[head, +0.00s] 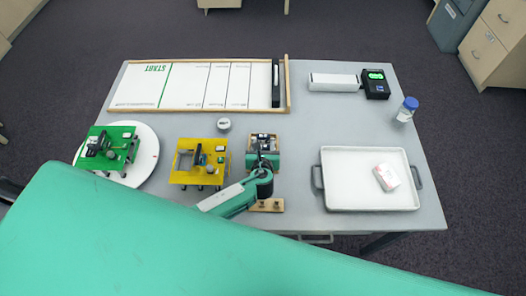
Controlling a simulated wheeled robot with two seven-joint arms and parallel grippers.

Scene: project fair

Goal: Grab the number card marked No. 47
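No card with a readable No. 47 shows; any lettering near my gripper is too small to read or hidden. My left gripper (263,141) is over the table's middle, just right of the yellow board model (187,179). Its fingers point away toward the back, and their gap is too small to make out. A wooden piece (267,206) with dark knobs shows partly under my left wrist. Small white pieces lie on the yellow model and on the green board model (94,149), with no legible marking. My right gripper is not in view.
A white tray (340,201) with a pink-and-white block (386,177) stands at right. A wood-edged START track (200,109) lies at the back. A black device with green display (375,85) and a blue-capped jar (406,109) stand at back right. A round white turntable (149,157) holds the green model.

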